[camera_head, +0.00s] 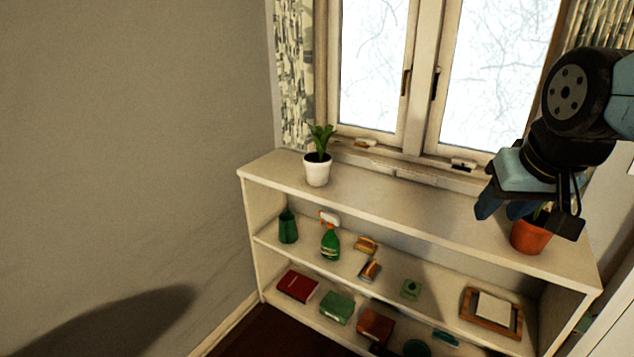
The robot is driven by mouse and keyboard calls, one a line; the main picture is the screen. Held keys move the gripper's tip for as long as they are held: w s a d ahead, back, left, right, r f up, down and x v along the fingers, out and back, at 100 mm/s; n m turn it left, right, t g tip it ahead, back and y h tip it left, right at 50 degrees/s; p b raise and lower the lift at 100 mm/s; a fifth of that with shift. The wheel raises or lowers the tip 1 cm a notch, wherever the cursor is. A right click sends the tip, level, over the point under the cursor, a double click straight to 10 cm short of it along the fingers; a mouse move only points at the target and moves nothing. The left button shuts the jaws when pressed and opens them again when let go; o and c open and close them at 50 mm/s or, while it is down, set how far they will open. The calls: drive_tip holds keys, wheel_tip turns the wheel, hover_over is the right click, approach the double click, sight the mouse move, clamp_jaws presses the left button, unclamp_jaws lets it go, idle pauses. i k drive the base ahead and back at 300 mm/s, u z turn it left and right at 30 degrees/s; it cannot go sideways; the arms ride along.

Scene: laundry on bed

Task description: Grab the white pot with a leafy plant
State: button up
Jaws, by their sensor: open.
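The white pot with a leafy green plant (317,170) stands upright on the top board of a low white shelf, toward its left end and near the window. My gripper (528,212) is at the right side of the picture, far to the right of the white pot. It is open, points downward, and holds nothing that I can see. It partly covers an orange pot behind it.
The orange pot (529,237) stands at the right end of the shelf's top board (420,211). Between the pots the board is clear. Lower boards hold a green spray bottle (330,244), a dark green cup (288,227), books and a wooden tray (467,305). A window is behind.

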sight(317, 164)
drive_tip(key=k, duration=0.9)
drive_tip(key=u, duration=0.35)
drive_tip(key=i, duration=1)
drive_tip(key=u, duration=0.6)
drive_tip(key=i, duration=1.3)
drive_tip(key=z, duration=0.4)
